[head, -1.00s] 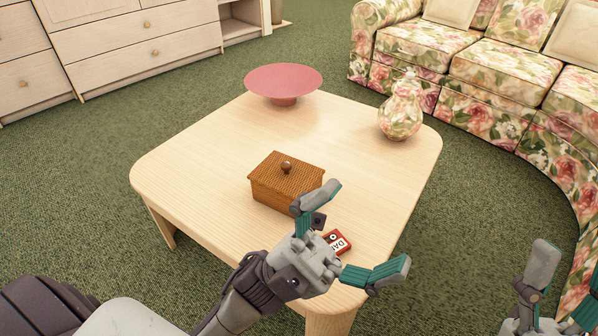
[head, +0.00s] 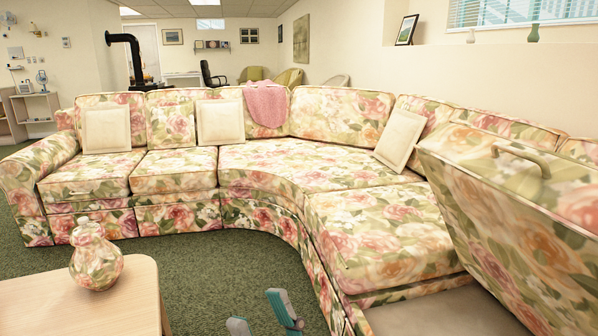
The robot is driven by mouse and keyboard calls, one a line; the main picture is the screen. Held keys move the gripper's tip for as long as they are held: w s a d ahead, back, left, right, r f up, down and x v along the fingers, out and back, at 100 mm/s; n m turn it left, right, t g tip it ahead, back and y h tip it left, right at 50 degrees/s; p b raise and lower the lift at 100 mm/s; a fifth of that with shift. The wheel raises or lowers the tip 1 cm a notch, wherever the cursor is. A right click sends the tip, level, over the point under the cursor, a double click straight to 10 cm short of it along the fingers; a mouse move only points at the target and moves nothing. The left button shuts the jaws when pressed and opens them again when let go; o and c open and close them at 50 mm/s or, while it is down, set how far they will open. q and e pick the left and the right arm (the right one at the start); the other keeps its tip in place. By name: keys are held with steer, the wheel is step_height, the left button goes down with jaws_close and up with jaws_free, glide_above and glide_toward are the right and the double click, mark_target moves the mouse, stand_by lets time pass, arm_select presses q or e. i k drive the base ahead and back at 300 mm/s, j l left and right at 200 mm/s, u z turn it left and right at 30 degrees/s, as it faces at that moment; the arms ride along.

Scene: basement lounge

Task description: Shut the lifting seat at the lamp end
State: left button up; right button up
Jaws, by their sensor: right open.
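The lifting seat (head: 500,215) of the floral sectional sofa stands raised and tilted at the right edge of the head view. A curved handle (head: 521,158) sits on its upper edge. Below it shows the pale top of the open seat base (head: 440,312); its inside is mostly hidden. My right gripper (head: 264,322) shows only as teal and grey fingertips at the bottom edge, apart and empty, well left of and nearer than the raised seat. My left gripper is out of view. No lamp is seen.
The other sofa seats (head: 300,165) lie flat, with cream cushions (head: 220,122) and a pink throw (head: 267,104). A wooden table (head: 90,300) with a floral jar (head: 96,258) stands at bottom left. Green carpet (head: 220,265) is clear between table and sofa.

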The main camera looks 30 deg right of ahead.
mark_target(521, 218)
steer(key=k+j+z, duration=0.1)
steer(key=z, duration=2.05)
